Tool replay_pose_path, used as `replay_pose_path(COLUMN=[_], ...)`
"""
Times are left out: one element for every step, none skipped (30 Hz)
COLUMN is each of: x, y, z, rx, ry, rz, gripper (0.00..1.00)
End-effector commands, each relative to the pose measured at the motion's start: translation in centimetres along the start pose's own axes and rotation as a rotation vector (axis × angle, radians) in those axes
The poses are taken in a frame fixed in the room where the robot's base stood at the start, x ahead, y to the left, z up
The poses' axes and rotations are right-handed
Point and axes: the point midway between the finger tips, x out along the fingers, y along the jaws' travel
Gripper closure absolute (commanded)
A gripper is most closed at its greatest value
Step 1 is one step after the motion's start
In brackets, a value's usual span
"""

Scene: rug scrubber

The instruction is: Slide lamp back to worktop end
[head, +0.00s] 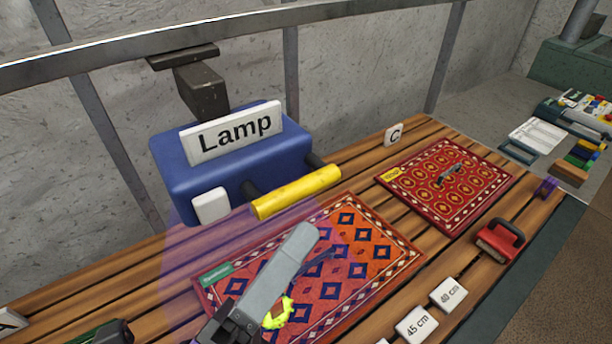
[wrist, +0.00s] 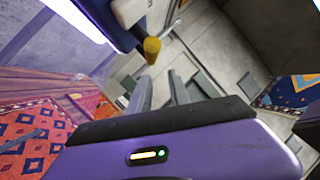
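The lamp (head: 178,178) is a blue box with a white "Lamp" plate, hung from a metal rail behind the worktop. Its yellow handle (head: 297,192) sticks out in front and shows end-on in the wrist view (wrist: 152,46). Purple light falls below the lamp onto the left rug. My gripper (head: 303,238) is in front of and below the handle, over that rug. In the wrist view its two fingers (wrist: 160,92) stand apart with nothing seen between them, and the handle is beyond their tips. The slatted worktop (head: 105,272) has a "C" sign (head: 393,135) at its far end.
A patterned rug (head: 385,262) lies under my gripper, with a yellow-green item (head: 278,312) on it. A second red rug (head: 480,180) lies farther right. A red scrubbing brush (head: 500,240) and white cards marked 45 cm (head: 416,325) and 40 cm (head: 448,294) are along the front edge.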

Motion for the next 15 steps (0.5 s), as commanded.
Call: replay_pose_path(x=[-0.7, -1.1, -1.5, -1.8, -2.0, -2.3, -2.4, -2.5, -2.4, -2.2, -2.0, -1.6, -1.2, -0.8, -0.1], y=[-0.4, -0.4, -0.5, -0.5, -0.5, -0.5, -0.6, -0.6, -0.5, -0.5, -0.5, -0.5, -0.5, -0.4, -0.3], z=[1.4, 1.9, 2.5, 2.9, 3.2, 3.5, 3.7, 3.8, 3.9, 3.9, 3.9, 3.9, 3.9, 3.8, 3.8], rx=[0.035, 0.049, 0.064, 0.072, 0.08, 0.086, 0.089, 0.092, 0.093, 0.093, 0.093, 0.093, 0.093, 0.092, 0.091], ry=[0.008, 0.014, 0.021, 0.024, 0.027, 0.031, 0.033, 0.034, 0.036, 0.037, 0.037, 0.038, 0.039, 0.039, 0.039], rz=[0.04, 0.063, 0.089, 0.106, 0.12, 0.134, 0.142, 0.148, 0.153, 0.154, 0.154, 0.154, 0.153, 0.153, 0.153], gripper=[0.77, 0.77, 0.77, 0.77, 0.77, 0.77, 0.77, 0.77, 0.77, 0.77, 0.77, 0.77, 0.77, 0.77, 0.77])
